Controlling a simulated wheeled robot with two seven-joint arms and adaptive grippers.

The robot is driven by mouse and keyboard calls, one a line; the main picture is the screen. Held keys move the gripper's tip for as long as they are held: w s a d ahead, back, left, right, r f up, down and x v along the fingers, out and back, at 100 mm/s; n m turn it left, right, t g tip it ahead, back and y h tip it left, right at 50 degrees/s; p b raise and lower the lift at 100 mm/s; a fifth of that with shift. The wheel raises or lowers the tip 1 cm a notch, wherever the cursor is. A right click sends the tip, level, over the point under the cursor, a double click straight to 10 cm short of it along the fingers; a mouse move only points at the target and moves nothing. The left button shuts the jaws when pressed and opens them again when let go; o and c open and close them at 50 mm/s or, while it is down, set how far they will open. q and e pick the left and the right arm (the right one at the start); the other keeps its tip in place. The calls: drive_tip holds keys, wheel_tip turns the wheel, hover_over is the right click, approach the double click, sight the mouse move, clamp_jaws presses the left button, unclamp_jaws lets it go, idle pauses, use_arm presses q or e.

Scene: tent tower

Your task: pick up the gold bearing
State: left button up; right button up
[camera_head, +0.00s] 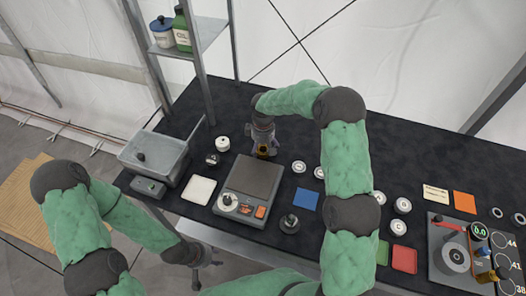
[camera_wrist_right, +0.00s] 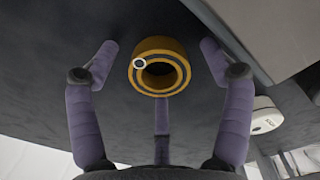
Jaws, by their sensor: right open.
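The gold bearing (camera_wrist_right: 163,44) is a thick gold ring with a dark hole and a small pale round mark on its face. It sits on the dark tabletop. In the head view the bearing (camera_head: 264,152) shows small, behind the scale and partly hidden by the gripper. My right gripper (camera_wrist_right: 160,62) is open. Its purple fingers stand on either side of the bearing, with gaps on both sides; another finger shows below it. In the head view the right gripper (camera_head: 265,144) points down over the bearing. My left gripper (camera_head: 208,260) hangs low at the table's front edge, away from the bearing.
A grey scale (camera_head: 250,178) stands just in front of the bearing. A grey bin (camera_head: 153,152) and a metal shelf (camera_head: 205,30) are to the left. White-lidded jars (camera_head: 299,167), a blue square (camera_head: 306,199) and a dark knobbed weight (camera_head: 289,224) lie to the right.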

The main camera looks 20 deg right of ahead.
drive_tip(key=c, duration=1.4)
drive_tip(key=shift+r, duration=0.15)
